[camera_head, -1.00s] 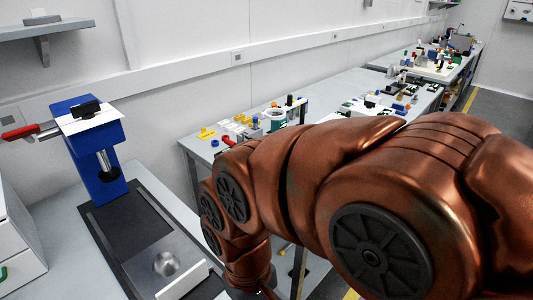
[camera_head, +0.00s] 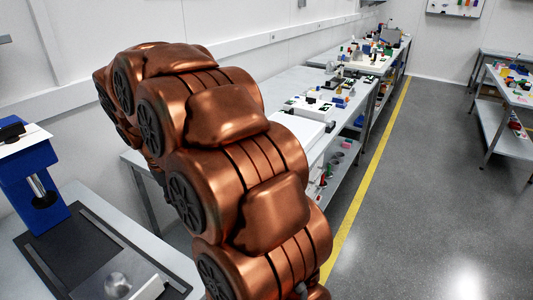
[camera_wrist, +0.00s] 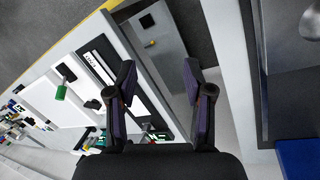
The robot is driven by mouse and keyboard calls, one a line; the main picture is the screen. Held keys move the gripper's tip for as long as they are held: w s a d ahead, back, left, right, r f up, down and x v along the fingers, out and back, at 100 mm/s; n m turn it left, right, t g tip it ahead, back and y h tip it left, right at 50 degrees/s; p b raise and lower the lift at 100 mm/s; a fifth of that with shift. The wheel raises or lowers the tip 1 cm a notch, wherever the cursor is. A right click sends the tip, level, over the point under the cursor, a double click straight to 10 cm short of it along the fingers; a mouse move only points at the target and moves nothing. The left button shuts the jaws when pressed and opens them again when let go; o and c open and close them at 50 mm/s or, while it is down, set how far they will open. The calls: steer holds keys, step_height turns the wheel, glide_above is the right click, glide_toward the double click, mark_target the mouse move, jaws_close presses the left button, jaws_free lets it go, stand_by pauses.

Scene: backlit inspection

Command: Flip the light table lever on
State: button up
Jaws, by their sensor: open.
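A white flat-topped box (camera_head: 297,130), possibly the light table, stands on the bench just right of my arm in the head view. A white panel (camera_wrist: 92,112) with dark fittings lies left of my gripper in the wrist view. A small green-ended black part (camera_wrist: 61,90) stands on it; I cannot tell whether this is the lever. No part is clearly readable as the light table lever. My gripper (camera_wrist: 160,68) is open and empty, its two dark fingers apart, touching nothing visible. In the head view my arm hides the gripper and part of the bench.
A blue press-like device (camera_head: 33,190) stands at the left on a grey bench, with a dark base plate and a round metal knob (camera_head: 117,285). Benches with small parts run along the wall.

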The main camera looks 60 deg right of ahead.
steer(key=w+d+f+m+g+h, duration=0.1)
steer(key=w+d+m, duration=0.25)
steer(key=d, duration=1.05)
steer(key=w+d+f+m+g+h, duration=0.1)
steer(key=w+d+m+h, duration=0.3)
steer(key=d, duration=0.9)
steer(key=shift+m+g+y, duration=0.4)
steer(key=shift+m+y, duration=0.45)
steer(key=shift+y, duration=0.05)
steer(key=s+d+f, duration=0.1)
steer(key=d+f, duration=0.1)
steer(key=d, duration=0.2)
steer(key=s+d+f+p, duration=0.1)
steer(key=d+f, duration=0.2)
steer(key=d, duration=0.1)
steer(key=s+d+f+p, duration=0.1)
steer(key=s+d+f, duration=0.1)
steer(key=d+f, duration=0.1)
steer(key=shift+d, duration=0.8)
jaws_close()
